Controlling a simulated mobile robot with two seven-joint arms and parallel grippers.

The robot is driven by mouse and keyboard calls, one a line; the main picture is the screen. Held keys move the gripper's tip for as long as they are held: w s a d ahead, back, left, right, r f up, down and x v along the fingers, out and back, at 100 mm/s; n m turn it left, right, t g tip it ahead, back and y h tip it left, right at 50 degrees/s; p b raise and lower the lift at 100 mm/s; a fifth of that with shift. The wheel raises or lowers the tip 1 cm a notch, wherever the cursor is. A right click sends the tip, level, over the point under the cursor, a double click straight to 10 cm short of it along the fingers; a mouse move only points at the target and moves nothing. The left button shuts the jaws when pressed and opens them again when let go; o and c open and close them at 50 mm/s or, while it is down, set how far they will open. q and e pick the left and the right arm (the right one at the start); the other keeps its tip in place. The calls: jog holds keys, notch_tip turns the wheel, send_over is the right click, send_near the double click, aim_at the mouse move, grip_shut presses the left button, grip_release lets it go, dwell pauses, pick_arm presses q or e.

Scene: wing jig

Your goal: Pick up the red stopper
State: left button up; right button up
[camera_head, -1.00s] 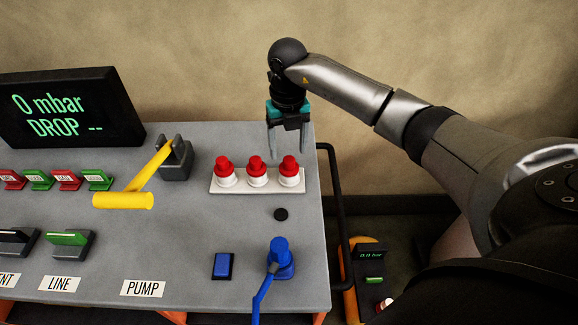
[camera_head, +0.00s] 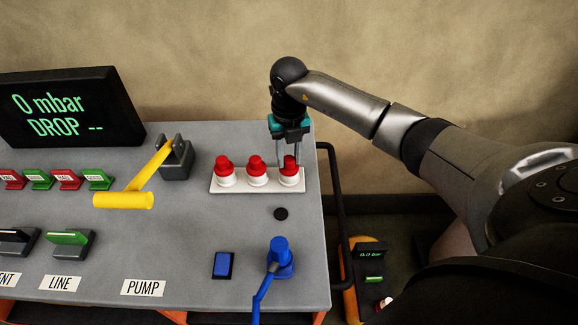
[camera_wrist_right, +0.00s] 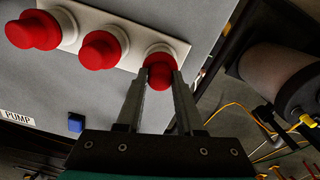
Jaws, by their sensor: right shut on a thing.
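Three red stoppers stand in a row on a white strip (camera_head: 241,188) on the grey console. My right gripper (camera_head: 290,162) is down at the rightmost red stopper (camera_head: 290,166), its fingers on either side of the red top. In the right wrist view the fingertips (camera_wrist_right: 161,76) close on this stopper's red head (camera_wrist_right: 160,73), which still sits at its white collar. The left stopper (camera_head: 224,163) and the middle stopper (camera_head: 256,163) stand free in their collars. My left gripper is not in view.
A yellow lever (camera_head: 140,187) stands left of the strip. A blue plug (camera_head: 281,254) with a cable and a blue switch (camera_head: 223,265) are nearer the front. A black round hole (camera_head: 281,214) lies between. A black rail (camera_head: 334,210) runs along the right edge.

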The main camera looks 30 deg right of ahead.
grip_shut()
jog(key=shift+r, duration=0.15)
notch_tip(320, 180, up, 18)
notch_tip(320, 180, up, 5)
jog(key=p, duration=0.4)
send_over(289, 158)
dwell(0.5)
jog(key=shift+s, duration=0.1)
